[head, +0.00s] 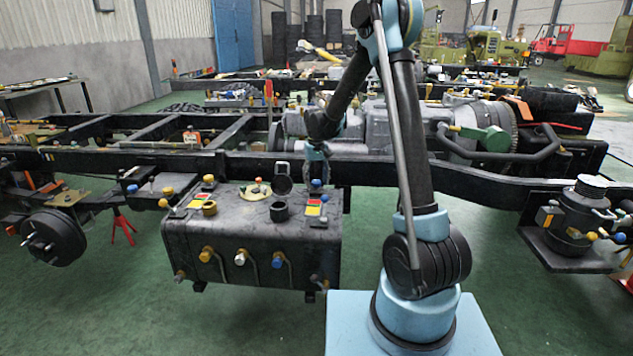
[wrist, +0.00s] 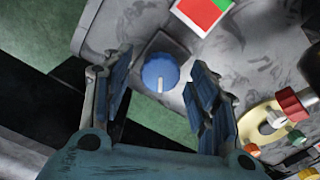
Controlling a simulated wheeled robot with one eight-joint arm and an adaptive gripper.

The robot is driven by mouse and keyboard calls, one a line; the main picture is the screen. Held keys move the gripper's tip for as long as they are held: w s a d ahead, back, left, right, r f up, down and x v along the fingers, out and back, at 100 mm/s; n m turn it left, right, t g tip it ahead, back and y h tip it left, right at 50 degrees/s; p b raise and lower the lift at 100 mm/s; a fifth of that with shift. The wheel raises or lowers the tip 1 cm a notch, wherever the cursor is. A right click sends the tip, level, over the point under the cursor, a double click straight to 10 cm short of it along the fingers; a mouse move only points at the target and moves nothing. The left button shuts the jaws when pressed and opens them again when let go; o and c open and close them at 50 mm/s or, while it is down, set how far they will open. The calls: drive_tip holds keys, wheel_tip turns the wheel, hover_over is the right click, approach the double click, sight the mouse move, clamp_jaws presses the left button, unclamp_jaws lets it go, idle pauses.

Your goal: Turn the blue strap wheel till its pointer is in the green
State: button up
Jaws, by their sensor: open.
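The blue strap wheel (wrist: 158,68) sits on a dark square base on the grey tank in the wrist view. Its white pointer mark points toward the bottom of the picture, away from the red and green patch (wrist: 203,12) above right. My gripper (wrist: 160,78) is open, with one finger on each side of the wheel and visible gaps between. In the head view my gripper (head: 317,158) hangs over the tank's right rear, just above a blue knob (head: 316,183) beside a coloured label (head: 313,207). Whether the fingers reach the wheel's height cannot be told.
The chassis rail (head: 400,178) runs close behind. A yellow ring with red and white knobs (wrist: 262,122) lies right of my fingers.

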sight(316, 181)
wheel_tip(316, 181, up, 12)
idle(0.5)
drive_tip(key=shift+f, duration=0.1)
idle(1.0)
